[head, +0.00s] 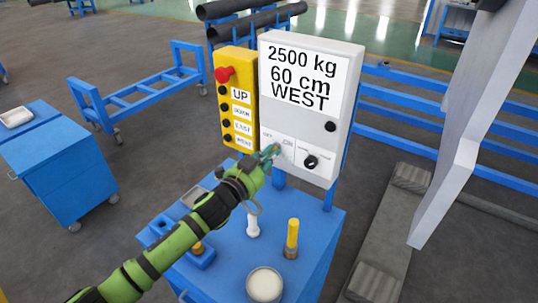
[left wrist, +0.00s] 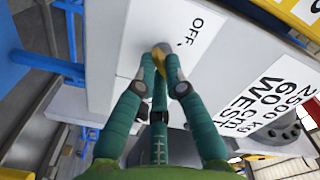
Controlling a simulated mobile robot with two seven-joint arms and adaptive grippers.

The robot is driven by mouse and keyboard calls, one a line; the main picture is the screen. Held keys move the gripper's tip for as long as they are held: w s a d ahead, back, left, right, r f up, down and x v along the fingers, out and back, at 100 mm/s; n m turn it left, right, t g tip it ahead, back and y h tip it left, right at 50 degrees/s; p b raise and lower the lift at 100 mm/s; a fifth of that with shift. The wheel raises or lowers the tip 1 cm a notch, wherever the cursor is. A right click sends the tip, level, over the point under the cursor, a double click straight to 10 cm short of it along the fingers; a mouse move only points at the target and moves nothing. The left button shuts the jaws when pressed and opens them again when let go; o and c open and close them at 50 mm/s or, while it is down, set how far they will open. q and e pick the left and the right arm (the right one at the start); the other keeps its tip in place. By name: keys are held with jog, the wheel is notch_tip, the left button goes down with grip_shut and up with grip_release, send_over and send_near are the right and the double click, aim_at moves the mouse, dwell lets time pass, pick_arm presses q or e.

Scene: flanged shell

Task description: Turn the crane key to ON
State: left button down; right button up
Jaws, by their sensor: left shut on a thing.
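The crane key (left wrist: 173,68) is a small brass-coloured piece on the front of the white control box (head: 312,100). My left gripper (head: 270,152) reaches up to the lower left of that box, beside the OFF and ON labels. In the left wrist view my left gripper (left wrist: 164,82) is shut on the key, with its fingers on both sides of it. The OFF label (left wrist: 190,28) shows just beyond the fingertips. The fingers cover most of the key, so I cannot tell its exact angle. My right gripper is in neither view.
A yellow button box (head: 237,100) with a red stop button stands left of the control box. A black knob (head: 310,162) sits right of the key. Below, a blue cart top (head: 230,270) bears a yellow-topped post (head: 292,238) and a round pale dish (head: 265,285).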

pick_arm(q)
jog(key=shift+m, duration=0.3)
jog(key=c, duration=1.3)
grip_release()
jog(key=v, duration=1.2)
